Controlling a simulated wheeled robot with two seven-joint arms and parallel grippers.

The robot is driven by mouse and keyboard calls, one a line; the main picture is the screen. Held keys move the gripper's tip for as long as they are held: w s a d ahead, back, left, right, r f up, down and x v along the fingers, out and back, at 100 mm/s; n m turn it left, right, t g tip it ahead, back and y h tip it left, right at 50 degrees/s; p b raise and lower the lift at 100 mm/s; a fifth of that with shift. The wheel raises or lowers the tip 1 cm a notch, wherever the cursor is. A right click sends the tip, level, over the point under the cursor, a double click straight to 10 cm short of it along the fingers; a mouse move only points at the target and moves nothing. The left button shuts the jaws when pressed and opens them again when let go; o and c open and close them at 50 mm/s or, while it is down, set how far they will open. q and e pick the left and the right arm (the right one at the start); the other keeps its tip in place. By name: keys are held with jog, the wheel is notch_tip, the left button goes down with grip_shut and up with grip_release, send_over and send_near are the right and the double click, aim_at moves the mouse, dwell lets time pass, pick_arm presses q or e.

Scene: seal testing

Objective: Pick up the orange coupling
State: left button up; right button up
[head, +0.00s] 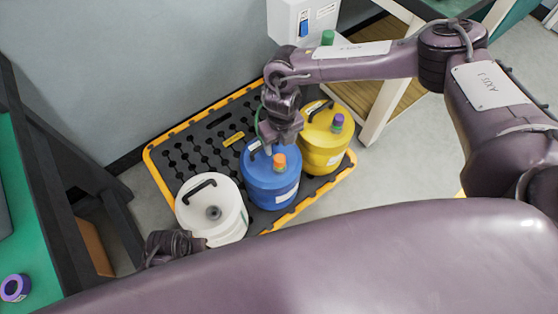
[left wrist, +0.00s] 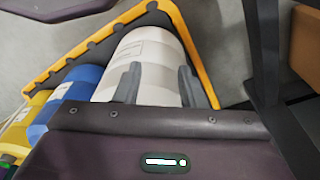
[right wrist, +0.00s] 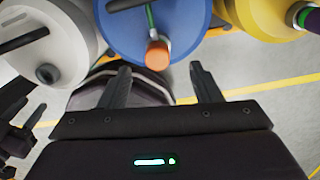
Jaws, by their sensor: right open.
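The orange coupling (head: 279,162) sits on top of the blue container (head: 262,189), towards its front right. It also shows in the right wrist view (right wrist: 158,55), at the end of a green-striped stem. My right gripper (head: 270,146) is just above and behind the blue container's top. In the right wrist view its fingers (right wrist: 161,83) are spread and empty, with the coupling beyond the gap and apart from them. My left gripper (left wrist: 160,80) is open beside the white container (left wrist: 150,55). In the head view its fingers are mostly hidden.
The white container (head: 212,222) and a yellow container (head: 325,150) with a purple coupling (head: 337,121) flank the blue one on a black pallet with a yellow rim (head: 152,160). A green coupling (head: 328,37) shows behind my right arm. A purple tape roll (head: 15,288) lies on the green surface at left.

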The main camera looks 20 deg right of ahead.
aim_at(280, 158)
jog(key=f, duration=0.4)
jog(key=s+f+b, duration=0.1)
jog(key=f, duration=0.1)
jog(key=shift+a+f, duration=0.15)
jog(key=shift+f, duration=0.7)
pick_arm(q)
jog(key=r, duration=0.4)
jog(key=shift+s+d, duration=0.1)
jog(key=shift+d, duration=0.1)
pick_arm(e)
jog(key=shift+r, duration=0.1)
grip_shut()
